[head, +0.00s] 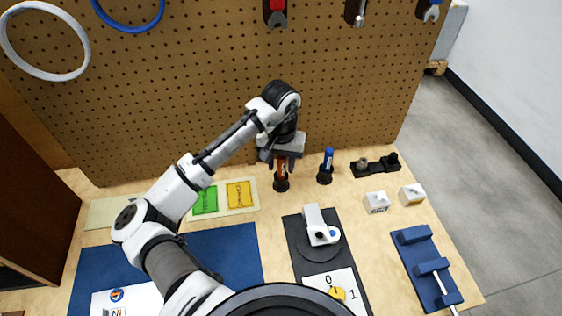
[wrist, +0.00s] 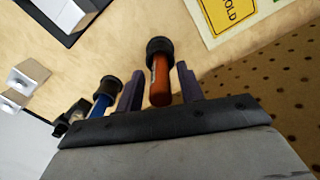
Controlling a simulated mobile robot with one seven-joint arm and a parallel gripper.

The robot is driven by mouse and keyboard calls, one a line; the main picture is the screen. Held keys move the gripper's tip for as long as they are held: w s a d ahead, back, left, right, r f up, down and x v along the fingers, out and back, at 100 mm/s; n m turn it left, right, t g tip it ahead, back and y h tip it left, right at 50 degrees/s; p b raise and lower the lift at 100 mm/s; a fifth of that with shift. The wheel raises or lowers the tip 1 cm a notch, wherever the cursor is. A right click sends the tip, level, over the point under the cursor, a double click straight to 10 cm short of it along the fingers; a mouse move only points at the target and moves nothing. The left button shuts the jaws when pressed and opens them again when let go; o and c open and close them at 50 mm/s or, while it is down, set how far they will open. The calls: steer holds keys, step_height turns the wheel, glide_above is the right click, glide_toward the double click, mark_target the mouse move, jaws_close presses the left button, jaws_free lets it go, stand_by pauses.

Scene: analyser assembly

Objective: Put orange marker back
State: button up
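The orange marker (head: 281,169) stands upright in its black round holder (head: 281,185) on the table, in front of the pegboard. My gripper (head: 281,160) is above it, pointing down. In the wrist view the orange marker (wrist: 160,85) lies between the two fingers of my gripper (wrist: 159,82), with a visible gap on each side. The fingers are open, and the marker's lower end sits in the black holder (wrist: 160,46).
A blue marker (head: 328,158) stands in its own black holder just right of my gripper. A black fixture (head: 375,166) and white blocks (head: 377,202) lie further right. Green (head: 205,201) and yellow (head: 239,194) cards lie left. The pegboard (head: 340,110) rises close behind.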

steer(key=shift+r, duration=0.1)
step_height(320, 180, up, 12)
steer(key=shift+f+b, duration=0.1)
steer(key=shift+b, duration=0.65)
stand_by(0.4)
